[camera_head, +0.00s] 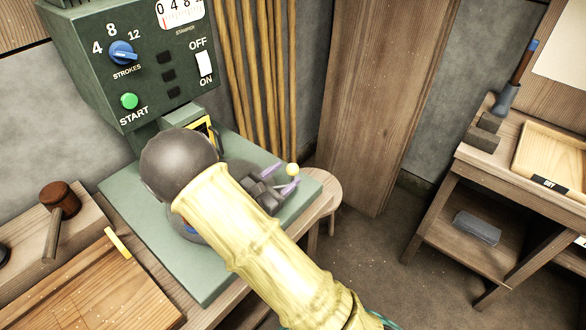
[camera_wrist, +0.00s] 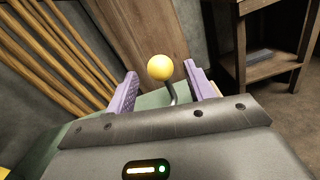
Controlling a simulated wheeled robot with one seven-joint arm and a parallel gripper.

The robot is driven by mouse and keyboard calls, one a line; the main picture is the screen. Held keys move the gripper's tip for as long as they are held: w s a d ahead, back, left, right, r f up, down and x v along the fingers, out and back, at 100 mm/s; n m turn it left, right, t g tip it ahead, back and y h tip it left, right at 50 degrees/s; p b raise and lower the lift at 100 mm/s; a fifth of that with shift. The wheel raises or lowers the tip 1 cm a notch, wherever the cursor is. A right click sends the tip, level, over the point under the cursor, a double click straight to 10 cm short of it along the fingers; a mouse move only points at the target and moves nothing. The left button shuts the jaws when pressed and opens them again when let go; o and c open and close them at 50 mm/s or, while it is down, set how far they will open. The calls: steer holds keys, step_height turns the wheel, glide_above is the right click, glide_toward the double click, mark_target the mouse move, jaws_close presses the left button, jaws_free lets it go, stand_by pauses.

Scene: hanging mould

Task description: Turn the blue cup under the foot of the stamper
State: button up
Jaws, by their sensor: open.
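The stamper (camera_head: 130,70) is a green machine with a blue strokes knob, a green START button and an OFF/ON switch, on a pale green base plate (camera_head: 205,282). My arm hides its foot. A small bit of blue (camera_head: 189,229) shows beside my arm low over the plate; I cannot tell whether it is the blue cup. My gripper (camera_head: 287,175) is open, with purple fingers, over the plate's right side. In the wrist view, a yellow ball (camera_wrist: 160,68) on a bent metal rod stands between the open fingers, apart from both.
A wooden mallet (camera_head: 57,210) and a wooden board (camera_head: 75,290) lie on the bench at left. Wooden poles (camera_head: 255,75) and a wide plank (camera_head: 380,100) lean behind. A workbench (camera_head: 475,165) with a tray (camera_head: 555,160) stands at right. The floor between is clear.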

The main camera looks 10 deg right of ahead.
mark_target(288, 172)
steer(key=x, duration=0.4)
steer(key=shift+d, duration=0.1)
jaws_close()
